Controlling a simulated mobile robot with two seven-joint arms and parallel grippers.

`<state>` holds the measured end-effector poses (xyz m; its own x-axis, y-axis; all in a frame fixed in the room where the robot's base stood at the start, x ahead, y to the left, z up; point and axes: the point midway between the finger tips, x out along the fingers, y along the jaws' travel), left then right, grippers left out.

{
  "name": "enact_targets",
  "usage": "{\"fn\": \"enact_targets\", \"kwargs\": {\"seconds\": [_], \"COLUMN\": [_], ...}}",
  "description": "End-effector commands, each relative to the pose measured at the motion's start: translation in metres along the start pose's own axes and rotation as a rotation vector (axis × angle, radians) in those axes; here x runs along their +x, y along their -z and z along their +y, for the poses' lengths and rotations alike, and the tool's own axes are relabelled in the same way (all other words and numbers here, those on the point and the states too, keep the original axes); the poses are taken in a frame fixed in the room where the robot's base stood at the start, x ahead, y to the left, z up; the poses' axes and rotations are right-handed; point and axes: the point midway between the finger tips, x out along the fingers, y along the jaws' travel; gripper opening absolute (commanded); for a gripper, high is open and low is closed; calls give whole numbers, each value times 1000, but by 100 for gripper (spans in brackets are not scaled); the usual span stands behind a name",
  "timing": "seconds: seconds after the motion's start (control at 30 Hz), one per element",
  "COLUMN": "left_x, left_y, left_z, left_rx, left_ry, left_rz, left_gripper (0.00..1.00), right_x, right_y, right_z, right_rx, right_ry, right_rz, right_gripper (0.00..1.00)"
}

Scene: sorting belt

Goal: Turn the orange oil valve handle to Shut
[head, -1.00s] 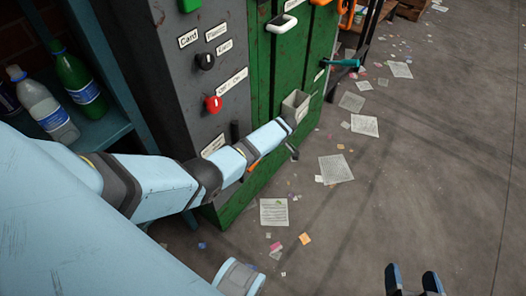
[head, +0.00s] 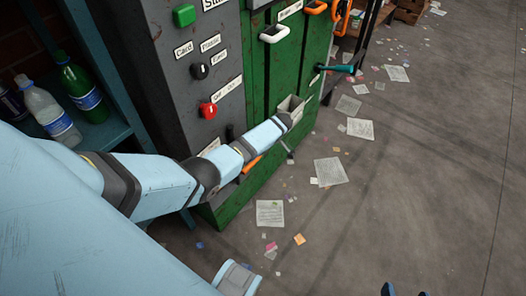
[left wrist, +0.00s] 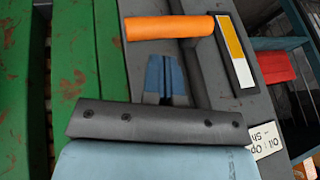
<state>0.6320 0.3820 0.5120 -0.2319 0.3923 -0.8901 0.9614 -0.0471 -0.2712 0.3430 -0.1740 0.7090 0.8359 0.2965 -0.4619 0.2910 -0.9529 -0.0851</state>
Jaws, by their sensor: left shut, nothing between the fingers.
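The orange valve handle (left wrist: 170,27) lies crosswise near the top of the left wrist view, joined to a grey lever. A yellow and white plate (left wrist: 233,55) is beside its right end. A partly cut-off label (left wrist: 265,142) reads "Oil", "Op" and "Sh". My left gripper (left wrist: 165,62) is shut and empty, its blue fingertips just below the handle in that view; I cannot tell if they touch. In the head view the handle (head: 252,164) shows partly behind my left arm, which hides the gripper. My right gripper (head: 404,288) shows only two separated fingertips at the bottom edge.
The grey and green machine carries a red knob (head: 208,110), a black knob (head: 200,71), a white handle (head: 278,32) and a teal lever (head: 340,69). A shelf at left holds bottles (head: 80,92). The floor at right is open, with scattered papers (head: 331,171).

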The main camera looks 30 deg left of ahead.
Motion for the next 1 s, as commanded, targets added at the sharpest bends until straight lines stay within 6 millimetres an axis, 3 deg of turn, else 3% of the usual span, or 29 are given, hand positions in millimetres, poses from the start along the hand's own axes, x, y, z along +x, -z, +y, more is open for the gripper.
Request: {"fn": "enact_targets", "kwargs": {"seconds": [0.07,0.2,0.4,0.6,0.87,1.0], "left_x": [-10,-47,-84,-101,-107,-132], "left_y": [11,7,7,6,7,18], "left_z": [-5,0,2,3,3,-5], "left_rx": [-1,0,0,0,0,0], "left_ry": [0,-4,-1,0,0,-1], "left_rz": [1,0,-1,0,0,0], "left_gripper": [0,0,0,0,0,0], "right_x": [-4,-5,-6,-6,-7,-16], "right_y": [6,5,6,3,6,20], "right_z": [0,2,2,4,3,3], "right_rx": [-5,-12,-17,-20,-21,-15], "right_ry": [-6,-12,-17,-21,-20,-24], "right_rz": [-11,-24,-35,-44,-41,-57], "right_gripper": [75,75,75,75,75,75]}}
